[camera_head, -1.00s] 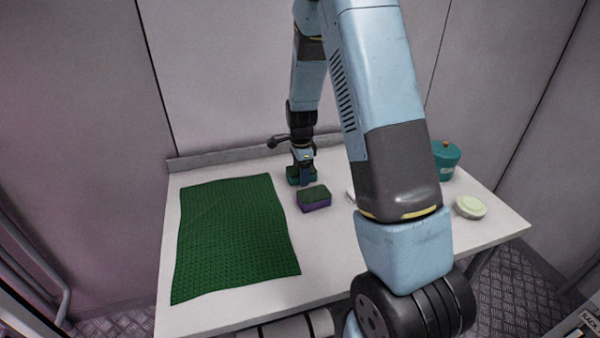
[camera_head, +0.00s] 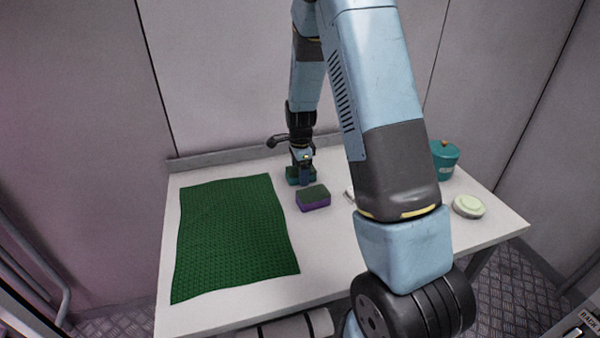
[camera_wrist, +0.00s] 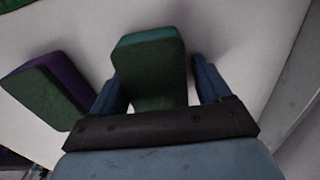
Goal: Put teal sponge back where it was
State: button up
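The teal sponge (camera_head: 292,176), with a dark green top, sits on the table near its back edge. In the wrist view the teal sponge (camera_wrist: 150,65) lies between my gripper's two blue fingers. My gripper (camera_head: 304,180) is over the sponge, pointing down. In the wrist view my gripper (camera_wrist: 160,90) looks open, with a finger on either side of the sponge and a narrow gap at the right finger. The fingers hide part of the sponge in the head view.
A purple sponge (camera_head: 313,198) with a dark green top lies close by, in front and slightly right. A green textured mat (camera_head: 235,240) covers the table's left. A teal pot (camera_head: 446,162) and a pale round dish (camera_head: 468,206) stand at right. My arm hides the table's middle.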

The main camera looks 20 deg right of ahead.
jog(key=shift+s+f, duration=0.55)
jog(key=shift+w+r+g, duration=0.15)
jog(key=shift+r+g, duration=0.15)
jog(key=shift+r, duration=0.25)
jog(key=s+r+n+t, duration=0.1)
jog(key=s+r+n, duration=0.15)
jog(key=r, duration=0.85)
jog(key=s+r+n+t, duration=0.15)
jog(key=s+r, duration=0.25)
jog(key=r, duration=0.7)
jog(key=s+r+n+t, duration=0.1)
jog(key=s+r+n, duration=0.2)
jog(key=s, duration=0.5)
jog(key=s+r+n+t, duration=0.1)
jog(key=s+r+n, duration=0.3)
jog(key=s+n, duration=0.2)
jog(key=s+r+n+t, duration=0.1)
jog(key=s+r+n, duration=0.2)
jog(key=s, duration=0.7)
jog(key=shift+a+r+n, duration=0.15)
jog(key=shift+r+n, duration=0.05)
jog(key=shift+n, duration=0.8)
